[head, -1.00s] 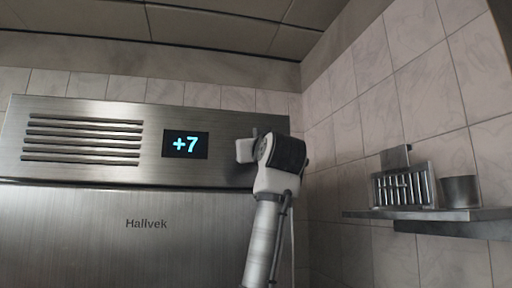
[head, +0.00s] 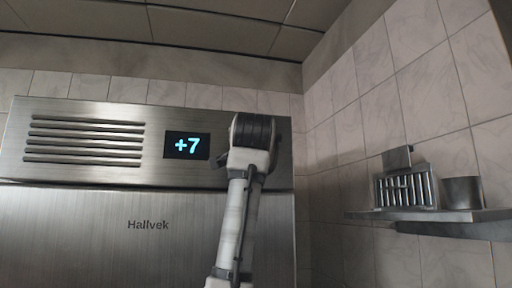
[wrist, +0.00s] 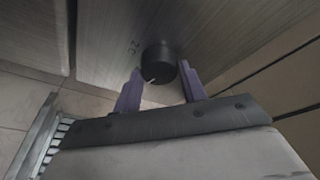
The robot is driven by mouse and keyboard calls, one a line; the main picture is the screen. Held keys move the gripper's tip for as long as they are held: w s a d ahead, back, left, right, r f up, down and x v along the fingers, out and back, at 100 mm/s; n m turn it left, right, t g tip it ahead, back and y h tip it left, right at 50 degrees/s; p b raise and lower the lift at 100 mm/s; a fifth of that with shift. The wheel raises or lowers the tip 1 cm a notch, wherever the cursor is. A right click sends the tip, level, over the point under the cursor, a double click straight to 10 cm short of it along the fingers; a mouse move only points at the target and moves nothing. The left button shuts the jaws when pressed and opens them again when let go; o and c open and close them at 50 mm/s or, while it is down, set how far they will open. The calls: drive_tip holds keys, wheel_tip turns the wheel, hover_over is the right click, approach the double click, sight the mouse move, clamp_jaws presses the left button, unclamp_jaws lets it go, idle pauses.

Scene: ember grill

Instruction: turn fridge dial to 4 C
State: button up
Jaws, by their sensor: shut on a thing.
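The fridge dial (wrist: 158,60) is a round black knob on the brushed steel panel in the wrist view. A pale mark shows at its edge. My gripper (wrist: 162,84) has its two purple fingers on either side of the dial and is shut on it. In the head view my arm hides the dial and the fingers. The fridge display (head: 187,145) reads +7 in blue digits, just left of my arm.
A slatted vent (head: 85,140) is on the left of the fridge panel. A wall shelf (head: 430,214) at the right holds a metal rack (head: 405,190) and a metal cup (head: 461,192). The space between fridge and shelf looks clear.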

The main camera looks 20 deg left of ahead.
drive_tip(key=shift+m+g+h, duration=0.4)
drive_tip(key=shift+m+h, duration=0.1)
drive_tip(key=shift+m, duration=1.2)
drive_tip(key=o, duration=1)
drive_tip(key=shift+c, duration=0.2)
drive_tip(key=r+b+v, duration=0.1)
drive_tip(key=b+v, duration=0.5)
drive_tip(key=v, duration=0.7)
drive_tip(key=shift+s+d+f, duration=0.2)
drive_tip(key=shift+s+f, duration=0.2)
drive_tip(key=shift+f, duration=0.05)
